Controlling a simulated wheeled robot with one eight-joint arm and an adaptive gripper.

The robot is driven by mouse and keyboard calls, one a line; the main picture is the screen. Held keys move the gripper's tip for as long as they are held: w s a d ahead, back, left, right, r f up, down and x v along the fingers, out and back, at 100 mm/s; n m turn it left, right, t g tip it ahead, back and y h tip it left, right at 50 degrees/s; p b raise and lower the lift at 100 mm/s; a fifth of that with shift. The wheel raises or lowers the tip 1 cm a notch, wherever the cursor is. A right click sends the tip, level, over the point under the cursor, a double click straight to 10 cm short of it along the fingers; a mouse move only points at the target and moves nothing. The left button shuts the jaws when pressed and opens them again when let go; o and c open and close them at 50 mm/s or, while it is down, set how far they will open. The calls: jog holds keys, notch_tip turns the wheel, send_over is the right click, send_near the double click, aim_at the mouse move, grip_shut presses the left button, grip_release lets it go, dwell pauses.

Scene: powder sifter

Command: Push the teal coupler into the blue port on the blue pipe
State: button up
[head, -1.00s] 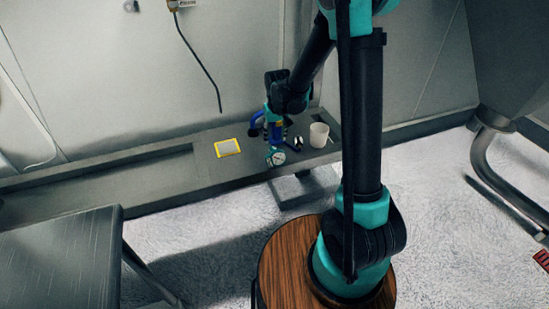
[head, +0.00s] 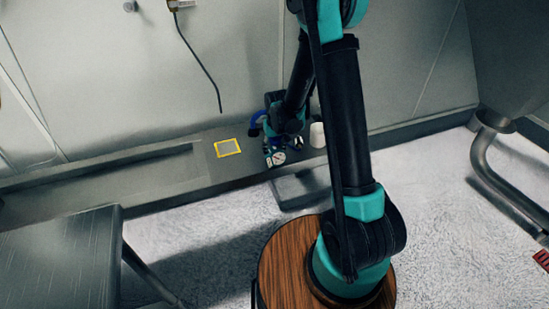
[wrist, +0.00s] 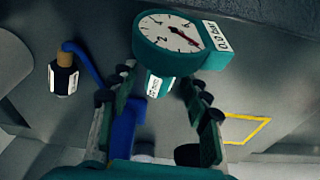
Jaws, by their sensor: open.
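My gripper (wrist: 158,90) is open, with one finger on each side of that piece; contact cannot be told. The blue pipe (wrist: 122,125) runs beside the left finger. In the head view, the dial (head: 277,158) shows below my gripper (head: 274,145), and part of the blue pipe (head: 254,124) shows to its left. The blue port is not clearly visible.
A white cup (head: 317,134) stands close on the right. A cable (head: 203,68) hangs above.

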jog(key=shift+c, duration=0.6)
grip_shut()
jog(key=shift+r, duration=3.05)
